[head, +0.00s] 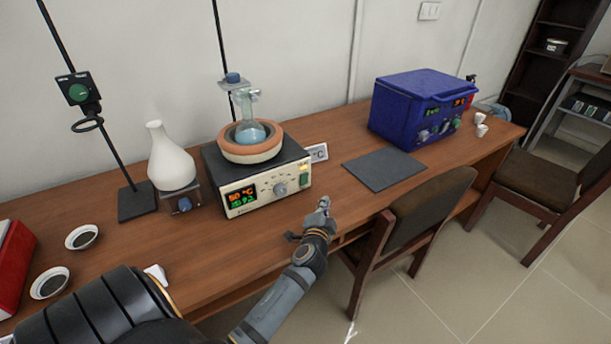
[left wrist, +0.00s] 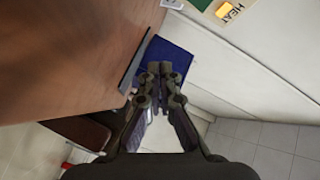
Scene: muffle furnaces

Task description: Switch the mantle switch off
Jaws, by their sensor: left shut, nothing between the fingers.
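The heating mantle (head: 240,207) is a cream-fronted box with a dark top on the wooden table. Its front has a lit display (head: 242,196), a round knob (head: 280,189) and, at the right end, a green switch (head: 304,180) under a small orange light. An orange "HEAT" label (left wrist: 228,11) shows at the top right of the left wrist view, with a green piece beside it cut off by the edge. My left gripper (head: 324,203) is shut and empty, in front and to the right of the switch, apart from it. Its fingertips (left wrist: 160,68) also show in the wrist view.
A round flask (head: 250,131) sits in the mantle's bowl. A white flask (head: 170,160) stands to the left. A dark pad (head: 384,170) and a blue furnace (head: 414,108) are to the right. A chair (head: 421,212) stands close right of my left gripper.

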